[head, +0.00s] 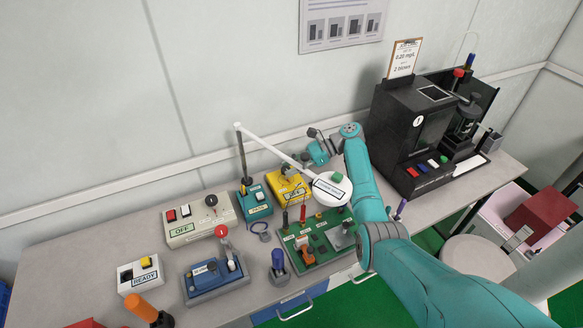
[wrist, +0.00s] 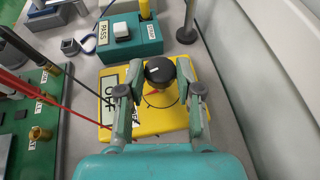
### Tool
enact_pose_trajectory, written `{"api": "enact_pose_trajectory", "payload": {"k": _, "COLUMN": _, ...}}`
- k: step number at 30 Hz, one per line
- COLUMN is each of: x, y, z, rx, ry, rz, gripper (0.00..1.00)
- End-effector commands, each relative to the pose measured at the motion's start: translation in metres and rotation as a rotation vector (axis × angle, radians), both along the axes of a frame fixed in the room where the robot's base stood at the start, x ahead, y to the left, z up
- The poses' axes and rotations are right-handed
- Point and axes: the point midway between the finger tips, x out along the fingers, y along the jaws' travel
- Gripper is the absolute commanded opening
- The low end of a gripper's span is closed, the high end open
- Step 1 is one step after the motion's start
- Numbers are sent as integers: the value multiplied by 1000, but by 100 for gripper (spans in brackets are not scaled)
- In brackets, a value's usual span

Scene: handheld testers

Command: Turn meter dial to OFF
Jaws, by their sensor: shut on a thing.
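The yellow meter (wrist: 158,119) lies on the bench in the wrist view and also shows in the head view (head: 283,183). Its round black dial (wrist: 160,70) stands up from its face, with a small pale mark on top. My gripper (wrist: 157,80) is shut on the dial, one finger on each side. The meter's display (wrist: 108,88) shows the letters "OF"; my left finger hides the rest. Markings around the dial are mostly covered. In the head view a white lamp head partly crosses in front of the meter.
A teal tester (wrist: 140,38) marked PASS stands close by. Red and black probe leads run beside the meter to a green board (head: 318,240). A white-armed magnifier lamp (head: 332,188) hangs over the bench. A beige box (head: 199,220) and a black machine (head: 412,140) stand either side.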

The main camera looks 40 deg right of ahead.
Motion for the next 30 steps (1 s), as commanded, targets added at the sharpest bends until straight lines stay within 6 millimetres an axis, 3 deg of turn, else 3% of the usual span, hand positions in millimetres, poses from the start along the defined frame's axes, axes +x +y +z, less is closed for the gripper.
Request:
{"api": "enact_pose_trajectory", "payload": {"k": 20, "x": 1, "y": 0, "z": -2, "rx": -2, "ry": 3, "rz": 48, "gripper": 0}}
{"api": "enact_pose_trajectory", "payload": {"k": 21, "x": 1, "y": 0, "z": -2, "rx": -2, "ry": 3, "rz": 48, "gripper": 45}}
{"api": "enact_pose_trajectory", "payload": {"k": 23, "x": 1, "y": 0, "z": -2, "rx": -1, "ry": 2, "rz": 48, "gripper": 60}}
{"api": "enact_pose_trajectory", "payload": {"k": 30, "x": 1, "y": 0, "z": -1, "rx": -2, "ry": 1, "rz": 48, "gripper": 60}}
